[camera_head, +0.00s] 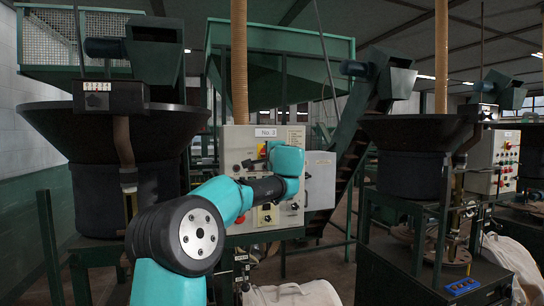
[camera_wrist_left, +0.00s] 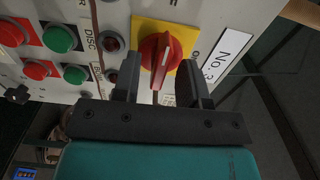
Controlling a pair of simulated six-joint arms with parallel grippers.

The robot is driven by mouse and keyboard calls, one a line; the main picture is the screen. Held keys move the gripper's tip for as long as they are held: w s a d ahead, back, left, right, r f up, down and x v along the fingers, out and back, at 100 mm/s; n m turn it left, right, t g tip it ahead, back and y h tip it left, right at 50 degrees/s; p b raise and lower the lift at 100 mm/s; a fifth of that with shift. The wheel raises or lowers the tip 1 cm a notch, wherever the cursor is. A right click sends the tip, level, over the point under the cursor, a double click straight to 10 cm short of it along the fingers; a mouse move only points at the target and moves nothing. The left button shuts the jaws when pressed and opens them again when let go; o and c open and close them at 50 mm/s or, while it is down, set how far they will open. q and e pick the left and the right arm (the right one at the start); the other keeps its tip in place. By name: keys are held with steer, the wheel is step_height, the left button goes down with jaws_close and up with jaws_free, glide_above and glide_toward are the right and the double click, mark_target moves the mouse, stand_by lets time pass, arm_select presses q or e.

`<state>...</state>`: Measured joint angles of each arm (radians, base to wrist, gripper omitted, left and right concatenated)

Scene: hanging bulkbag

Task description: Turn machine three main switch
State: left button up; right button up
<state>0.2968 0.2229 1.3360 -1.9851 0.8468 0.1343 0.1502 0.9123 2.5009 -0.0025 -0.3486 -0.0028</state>
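The main switch is a red rotary knob (camera_wrist_left: 160,52) on a yellow plate (camera_wrist_left: 146,25), on the panel labelled No. 3 (camera_wrist_left: 226,53). My left gripper (camera_wrist_left: 158,78) is open, its two dark fingers on either side of the knob's near part in the wrist view. Gaps show between fingers and knob, and I cannot tell how deep the fingers reach. In the head view the grey control box (camera_head: 236,140) carries the No. 3 label (camera_head: 265,132). My left arm's wrist covers the fingers and most of the switch there. My right gripper is not in view.
Red push buttons (camera_wrist_left: 36,70) and green ones (camera_wrist_left: 60,38) sit left of the switch in the wrist view. A black hopper (camera_head: 415,131) and another button panel (camera_head: 492,160) stand further right.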

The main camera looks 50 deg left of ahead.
arm_select(q)
steer(key=v, duration=1.7)
steer(key=shift+s, duration=0.2)
steer(key=shift+d, duration=0.15)
